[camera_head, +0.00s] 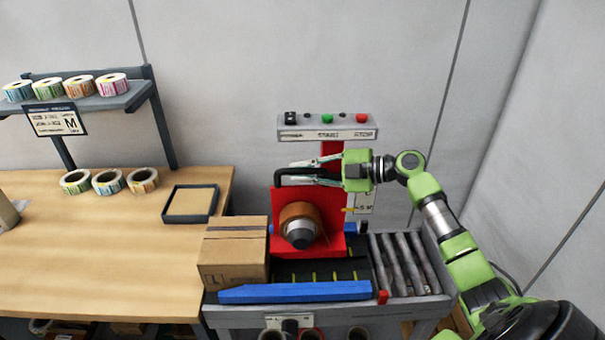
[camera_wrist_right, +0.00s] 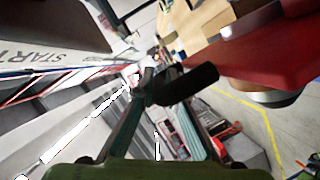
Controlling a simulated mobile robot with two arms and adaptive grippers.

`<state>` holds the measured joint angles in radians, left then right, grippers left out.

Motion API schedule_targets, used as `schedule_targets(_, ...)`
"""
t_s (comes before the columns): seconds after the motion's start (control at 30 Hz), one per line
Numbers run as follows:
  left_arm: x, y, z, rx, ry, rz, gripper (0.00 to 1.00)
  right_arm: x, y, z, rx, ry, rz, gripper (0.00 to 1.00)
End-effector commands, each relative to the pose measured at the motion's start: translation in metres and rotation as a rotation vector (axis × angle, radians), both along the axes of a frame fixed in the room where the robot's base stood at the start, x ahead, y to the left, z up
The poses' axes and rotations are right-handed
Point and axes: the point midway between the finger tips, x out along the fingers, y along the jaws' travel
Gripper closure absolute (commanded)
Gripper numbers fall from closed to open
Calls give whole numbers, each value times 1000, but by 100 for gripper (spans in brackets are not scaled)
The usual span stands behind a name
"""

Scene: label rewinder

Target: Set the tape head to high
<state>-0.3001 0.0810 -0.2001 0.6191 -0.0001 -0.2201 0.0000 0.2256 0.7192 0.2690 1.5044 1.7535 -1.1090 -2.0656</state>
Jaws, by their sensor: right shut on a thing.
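The tape head is a red block (camera_head: 282,207) with a brown tape roll (camera_head: 297,212) on its front, standing over the dark belt. A black bar handle (camera_head: 284,177) sits at its top; in the right wrist view the handle (camera_wrist_right: 190,84) crosses between the fingers. My right gripper (camera_head: 300,173) reaches in from the right and is shut on this handle. A white scale plate (camera_head: 365,203) stands to the right of the head, with an orange pointer (camera_head: 355,210) beside it; its marks are too small to read surely. My left gripper is not in view.
A cardboard box (camera_head: 232,262) marked L stands left of the head. A blue rail (camera_head: 295,292) runs along the front, rollers (camera_head: 402,264) lie to the right. A button panel (camera_head: 327,127) hangs above. The wooden table (camera_head: 110,230) holds label rolls and a tray (camera_head: 190,204).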

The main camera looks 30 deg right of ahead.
Motion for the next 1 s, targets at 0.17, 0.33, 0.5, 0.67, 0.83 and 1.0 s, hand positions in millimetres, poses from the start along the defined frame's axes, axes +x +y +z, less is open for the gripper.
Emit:
schedule_targets(0.17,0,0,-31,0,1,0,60,1,-1,15,2,-17,-1,100)
schedule_targets(0.33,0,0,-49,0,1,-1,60,1,-1,38,1,-20,-3,100)
schedule_targets(0.5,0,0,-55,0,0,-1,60,0,-1,58,3,-17,-5,100)
schedule_targets(0.67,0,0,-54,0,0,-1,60,0,-1,62,5,-15,-6,100)
schedule_targets(0.83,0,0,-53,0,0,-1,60,0,-2,64,8,-18,-7,100)
schedule_targets(1.0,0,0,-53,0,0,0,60,0,-1,62,6,-15,-6,71)
